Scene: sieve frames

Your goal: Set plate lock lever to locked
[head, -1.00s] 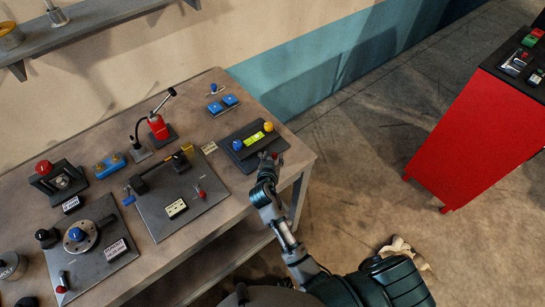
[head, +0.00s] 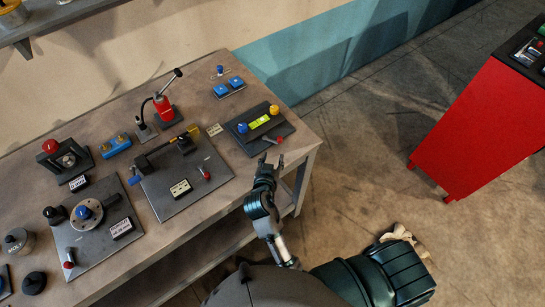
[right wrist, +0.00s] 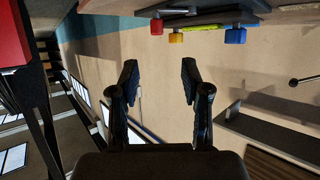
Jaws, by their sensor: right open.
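A dark plate (head: 285,130) with a blue knob (head: 242,128), a yellow knob (head: 274,110) and a yellow-green level vial (head: 260,122) sits at the table's right end. A small red-tipped lever (head: 271,139) is on its front edge. I cannot read its setting. My right gripper (head: 268,164) is open and empty, just off the table's front edge, apart from the lever. In the right wrist view, my open fingers (right wrist: 156,80) point toward the plate's knobs at the top; a red tip (right wrist: 156,26) shows left of the yellow knob. My left gripper is out of view.
Another plate (head: 160,205) with a black bar clamp and a red lever (head: 205,173) lies left of it. A round-dial plate (head: 85,250) is farther left. A red cabinet (head: 480,130) stands at right. Floor between table and cabinet is clear.

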